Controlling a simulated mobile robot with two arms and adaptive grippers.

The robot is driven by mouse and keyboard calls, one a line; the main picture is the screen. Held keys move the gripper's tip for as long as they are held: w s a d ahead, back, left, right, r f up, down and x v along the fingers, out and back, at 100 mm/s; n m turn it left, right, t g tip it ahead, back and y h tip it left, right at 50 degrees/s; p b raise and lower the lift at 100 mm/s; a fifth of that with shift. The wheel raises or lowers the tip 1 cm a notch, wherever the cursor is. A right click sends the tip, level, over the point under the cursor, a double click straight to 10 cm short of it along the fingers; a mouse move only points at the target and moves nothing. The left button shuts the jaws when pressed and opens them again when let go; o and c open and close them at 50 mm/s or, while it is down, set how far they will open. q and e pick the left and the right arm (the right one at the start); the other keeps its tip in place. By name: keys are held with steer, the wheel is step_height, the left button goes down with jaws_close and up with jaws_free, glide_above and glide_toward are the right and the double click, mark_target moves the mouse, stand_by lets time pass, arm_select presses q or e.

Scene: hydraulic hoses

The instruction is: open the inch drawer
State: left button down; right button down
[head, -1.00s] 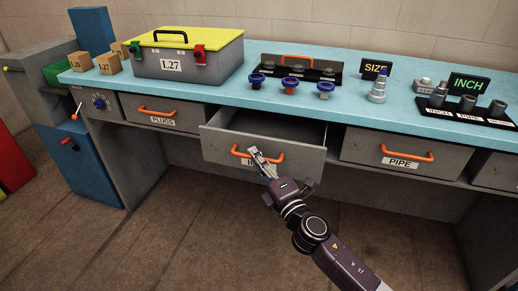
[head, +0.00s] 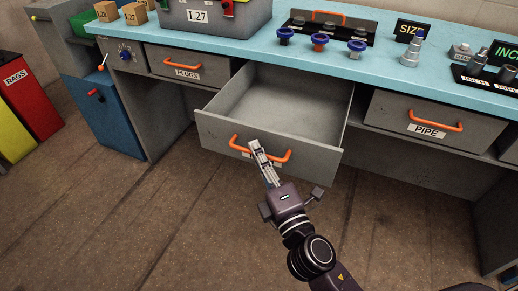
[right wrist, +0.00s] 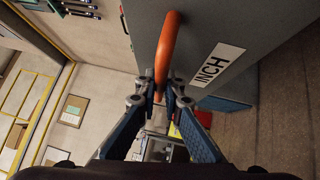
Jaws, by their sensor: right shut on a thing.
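The inch drawer (head: 222,132) is a grey drawer under the blue bench top, pulled well out, and its inside looks empty. Its orange handle (head: 278,158) is on the front; in the right wrist view the handle (right wrist: 170,40) stands beside the INCH label (right wrist: 216,66). My right gripper (head: 256,150) is shut on the handle, with a finger on each side of the bar in the right wrist view (right wrist: 159,95). The gripper hides most of the label in the head view. My left gripper is not in view.
The plugs drawer (head: 190,77) on the left and the pipe drawer (head: 400,105) on the right are shut. The bench top (head: 262,50) carries a grey L27 box (head: 225,18), blue-topped fittings (head: 320,40) and label stands. The floor (head: 180,220) in front is clear.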

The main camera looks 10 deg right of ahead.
steer(key=c, duration=2.3)
jaws_free()
steer(key=shift+s+f, duration=0.1)
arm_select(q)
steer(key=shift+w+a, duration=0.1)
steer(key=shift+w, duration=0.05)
arm_select(e)
steer(key=shift+v, duration=3.65)
